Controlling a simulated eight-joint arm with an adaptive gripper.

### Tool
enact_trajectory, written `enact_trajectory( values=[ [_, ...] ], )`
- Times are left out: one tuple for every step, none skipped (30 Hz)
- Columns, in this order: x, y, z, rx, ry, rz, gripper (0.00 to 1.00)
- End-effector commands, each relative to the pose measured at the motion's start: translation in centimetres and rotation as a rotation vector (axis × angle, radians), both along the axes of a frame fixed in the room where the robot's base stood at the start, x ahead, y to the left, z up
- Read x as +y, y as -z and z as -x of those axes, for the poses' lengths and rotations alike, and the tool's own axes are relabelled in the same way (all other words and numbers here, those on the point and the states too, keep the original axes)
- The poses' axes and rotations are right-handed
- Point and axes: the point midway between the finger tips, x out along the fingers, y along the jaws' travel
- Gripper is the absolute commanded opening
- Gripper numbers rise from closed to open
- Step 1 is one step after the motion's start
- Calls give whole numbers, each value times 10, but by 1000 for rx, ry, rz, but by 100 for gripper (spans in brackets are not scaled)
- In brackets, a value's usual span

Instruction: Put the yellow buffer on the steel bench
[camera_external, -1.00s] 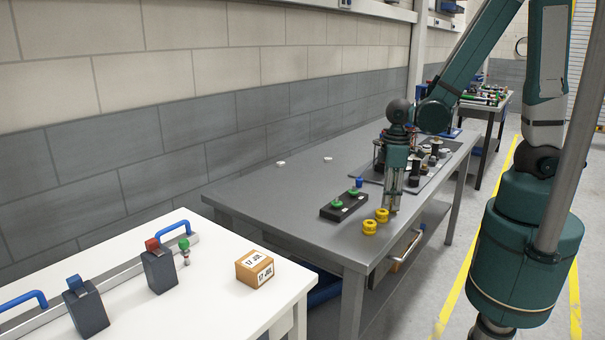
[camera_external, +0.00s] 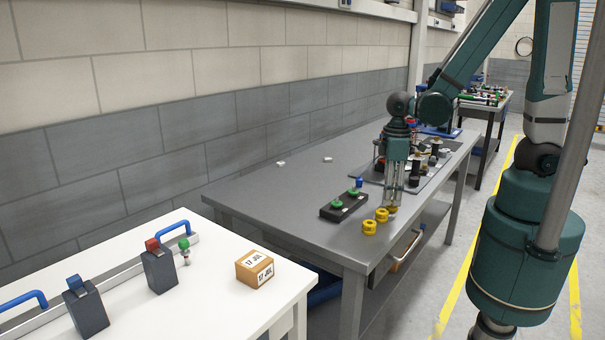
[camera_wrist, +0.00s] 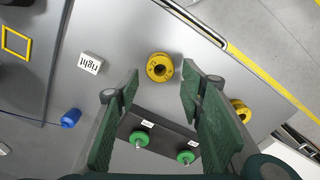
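The yellow buffers are ring-shaped. Two of them, a front one (camera_external: 369,228) and one just behind it (camera_external: 382,215), stand on the grey steel bench (camera_external: 285,187) near its front edge. My gripper (camera_external: 392,207) points down just behind them, over a partly hidden yellowish thing. In the wrist view my gripper (camera_wrist: 160,77) is open, its green fingers apart. A single yellow buffer (camera_wrist: 160,67) shows between the fingertips with gaps on both sides. More yellow buffer (camera_wrist: 240,108) shows at right, partly hidden behind the right finger.
A black block with green knobs (camera_external: 343,205) lies left of the buffers; it also shows in the wrist view (camera_wrist: 165,131). A white table (camera_external: 215,300) is in front. The bench's left part is mostly clear.

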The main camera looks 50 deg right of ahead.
Motion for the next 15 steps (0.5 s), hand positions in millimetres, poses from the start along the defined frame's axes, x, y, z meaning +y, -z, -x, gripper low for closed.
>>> enact_trajectory(
  values=[
    [0,-6,0,0,0,0,38],
    [0,-8,1,0,0,0,38],
    [0,-12,1,0,0,0,38],
    [0,-15,1,0,0,0,38],
    [0,-18,0,0,0,0,38],
    [0,-22,0,0,0,0,38],
    [0,-25,1,0,0,0,38],
    [0,-27,1,0,0,0,38],
    [0,-31,0,0,0,0,38],
    [0,-34,0,0,0,0,38],
    [0,-37,0,0,0,0,38],
    [0,-41,1,0,0,0,38],
    [0,-44,1,0,0,0,38],
    [0,-47,0,0,0,0,38],
    [0,-51,0,0,0,0,38]
  ],
)
